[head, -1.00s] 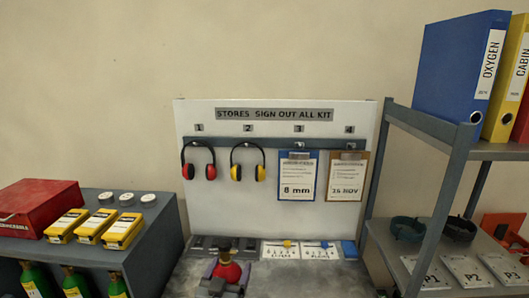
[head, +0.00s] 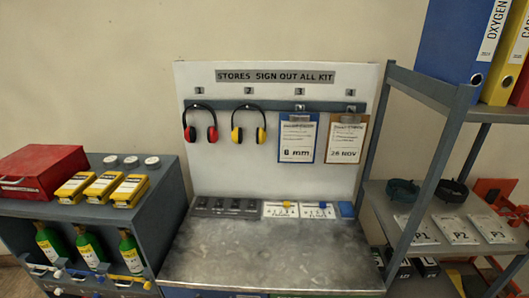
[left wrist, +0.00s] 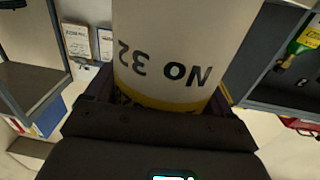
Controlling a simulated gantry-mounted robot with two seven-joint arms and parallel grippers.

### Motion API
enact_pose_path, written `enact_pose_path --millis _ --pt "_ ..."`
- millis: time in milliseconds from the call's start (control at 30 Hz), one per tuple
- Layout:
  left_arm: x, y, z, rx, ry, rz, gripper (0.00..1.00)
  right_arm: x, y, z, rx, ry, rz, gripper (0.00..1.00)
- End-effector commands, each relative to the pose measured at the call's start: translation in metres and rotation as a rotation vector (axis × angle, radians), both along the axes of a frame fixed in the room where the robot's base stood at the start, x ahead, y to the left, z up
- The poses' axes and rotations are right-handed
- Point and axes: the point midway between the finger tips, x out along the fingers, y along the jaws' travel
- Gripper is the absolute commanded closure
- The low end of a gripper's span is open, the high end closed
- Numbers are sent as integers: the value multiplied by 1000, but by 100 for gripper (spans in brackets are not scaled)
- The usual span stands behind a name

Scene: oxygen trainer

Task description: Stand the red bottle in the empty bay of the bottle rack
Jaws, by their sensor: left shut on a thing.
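In the left wrist view my left gripper (left wrist: 160,102) is shut around a cylinder (left wrist: 180,40) with a white label reading "NO 32", upside down in the picture, and a yellow band. I take it for the red bottle; no red shows on the visible part, and its ends are out of view. The dark grey bottle rack (head: 170,215) stands at the left of the head view, with several green bottles (head: 88,245) upright along its front. In the left wrist view a green bottle (left wrist: 304,36) shows at the upper right. I cannot make out the empty bay. Neither gripper shows in the head view.
A red box (head: 40,172), yellow cases (head: 103,187) and white discs lie on the rack's top. The grey worktop (head: 270,255) is largely clear in front, with a dark slotted tray (head: 228,207) at its back. A shelf unit (head: 425,165) stands at right.

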Motion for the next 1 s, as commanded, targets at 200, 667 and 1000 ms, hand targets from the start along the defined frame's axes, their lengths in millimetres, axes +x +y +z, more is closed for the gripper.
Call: enact_pose_path --millis 200,667,1000 --pt "-45 25 7 -2 -13 40 100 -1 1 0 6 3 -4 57" --pt "-67 55 99 -3 -13 116 100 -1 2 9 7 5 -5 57" --pt "-68 55 133 3 -13 116 100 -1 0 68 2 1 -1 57"
